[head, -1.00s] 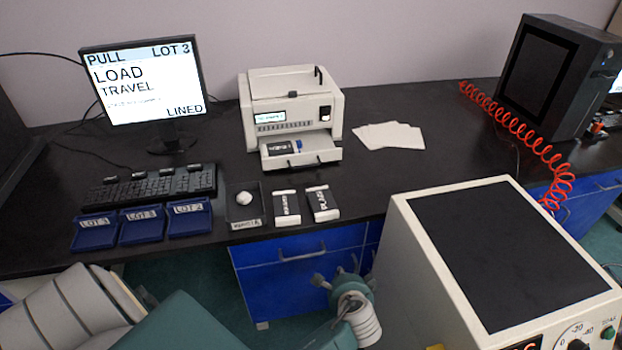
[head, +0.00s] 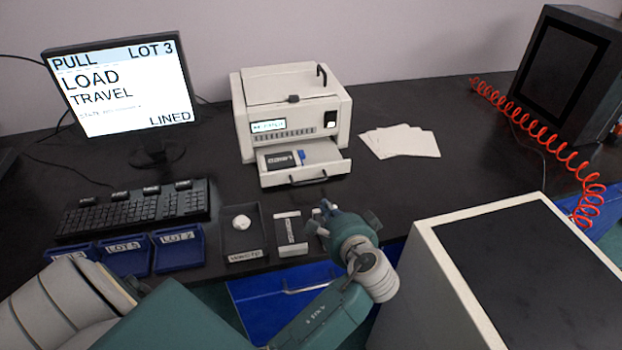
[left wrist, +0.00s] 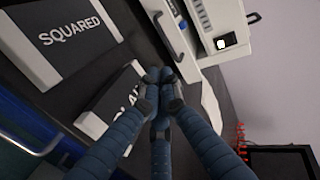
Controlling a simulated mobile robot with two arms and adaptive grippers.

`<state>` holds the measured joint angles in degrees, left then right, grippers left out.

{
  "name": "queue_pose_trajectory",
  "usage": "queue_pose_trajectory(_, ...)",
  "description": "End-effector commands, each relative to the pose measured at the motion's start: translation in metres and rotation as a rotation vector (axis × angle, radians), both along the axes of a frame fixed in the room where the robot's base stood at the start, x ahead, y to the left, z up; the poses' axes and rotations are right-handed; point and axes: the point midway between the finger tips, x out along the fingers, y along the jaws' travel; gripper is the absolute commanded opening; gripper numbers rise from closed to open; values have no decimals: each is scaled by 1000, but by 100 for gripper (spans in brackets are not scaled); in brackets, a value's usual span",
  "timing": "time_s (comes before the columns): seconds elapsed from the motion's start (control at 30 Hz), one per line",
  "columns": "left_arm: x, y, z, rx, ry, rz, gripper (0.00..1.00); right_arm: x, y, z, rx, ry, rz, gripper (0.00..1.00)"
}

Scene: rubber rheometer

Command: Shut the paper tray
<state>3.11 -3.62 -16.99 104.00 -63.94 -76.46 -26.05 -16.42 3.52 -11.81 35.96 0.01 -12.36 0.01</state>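The white printer (head: 292,110) stands at the back of the dark bench. Its paper tray (head: 330,170) is pulled out at the front, with a dark LINED pack (head: 280,161) and a small blue part in it. My left gripper (head: 326,212) is in front of the tray and to its right, apart from it, over the PLAIN pack, which it mostly hides in the head view. In the left wrist view the fingers (left wrist: 164,80) are drawn together with nothing between them. The tray's front (left wrist: 176,35) shows just beyond them. My right gripper is not in view.
A SQUARED pack (head: 291,234) and a small dark tray with a white lump (head: 241,222) lie left of my gripper. Paper sheets (head: 400,141) lie right of the printer. A large cream machine (head: 450,270) stands at the front right. The monitor (head: 125,90) is at left.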

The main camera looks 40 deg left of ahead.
Motion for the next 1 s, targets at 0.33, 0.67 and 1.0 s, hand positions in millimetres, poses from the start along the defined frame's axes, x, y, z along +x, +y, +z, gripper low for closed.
queue_pose_trajectory(0.33, 20, 24, -12, 4, 3, 0, 0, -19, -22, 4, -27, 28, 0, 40)
queue_pose_trajectory(0.67, 52, 62, -33, 2, 2, -1, 0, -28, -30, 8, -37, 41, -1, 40)
queue_pose_trajectory(1.0, 59, 71, -39, -2, 1, -1, 0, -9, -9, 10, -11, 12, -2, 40)
